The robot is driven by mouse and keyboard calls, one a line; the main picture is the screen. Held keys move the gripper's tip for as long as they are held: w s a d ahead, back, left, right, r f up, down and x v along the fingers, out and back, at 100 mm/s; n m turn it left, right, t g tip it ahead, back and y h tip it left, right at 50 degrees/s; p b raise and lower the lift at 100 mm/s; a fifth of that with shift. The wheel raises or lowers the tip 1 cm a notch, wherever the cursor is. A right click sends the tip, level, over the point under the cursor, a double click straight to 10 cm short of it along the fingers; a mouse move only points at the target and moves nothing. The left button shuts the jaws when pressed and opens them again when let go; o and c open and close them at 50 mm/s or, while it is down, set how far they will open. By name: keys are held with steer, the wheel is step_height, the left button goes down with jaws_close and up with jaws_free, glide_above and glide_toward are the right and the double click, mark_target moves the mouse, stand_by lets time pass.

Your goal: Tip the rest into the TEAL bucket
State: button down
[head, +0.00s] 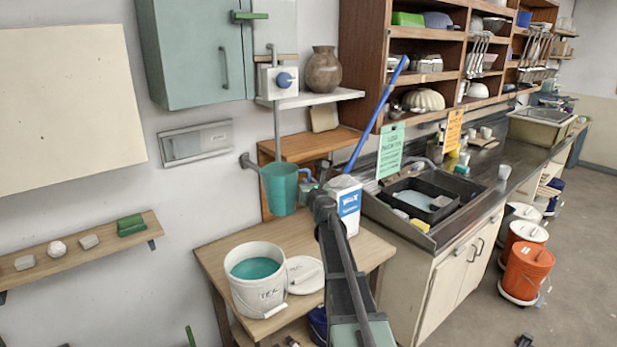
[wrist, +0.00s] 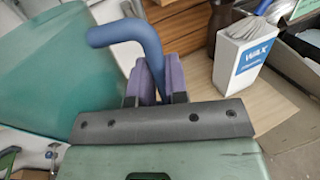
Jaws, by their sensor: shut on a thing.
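A teal jug (head: 279,190) hangs in the air above the back of the wooden table, about upright in the head view. What is inside it cannot be made out. My gripper (head: 309,186) is shut on its handle at the right side. In the wrist view the jug (wrist: 55,75) fills the left, and my purple fingers (wrist: 160,80) clasp the blue-looking handle (wrist: 128,36). A white bucket (head: 258,299) holding teal liquid (head: 255,268) stands open on the table, below and in front of the jug.
A white lid (head: 304,274) lies right of the bucket. A white WAX box (head: 348,206) stands behind my arm near the sink (head: 428,200). A blue pole (head: 376,112) rises beside it. A wall shelf (head: 85,248) is at left. The air above the bucket is clear.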

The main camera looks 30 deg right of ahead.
steer(key=shift+f+b, duration=2.2)
steer(key=shift+f, duration=0.1)
steer(key=shift+d+r+n+p, duration=0.15)
steer(key=shift+r+n+p, duration=0.15)
steer(key=shift+r+p, duration=0.6)
steer(key=n, duration=0.4)
steer(key=r+n+p, duration=0.1)
steer(key=n, duration=0.3)
steer(key=shift+a+r+n, duration=0.1)
steer(key=shift+a+n, duration=0.1)
steer(key=shift+n, duration=0.1)
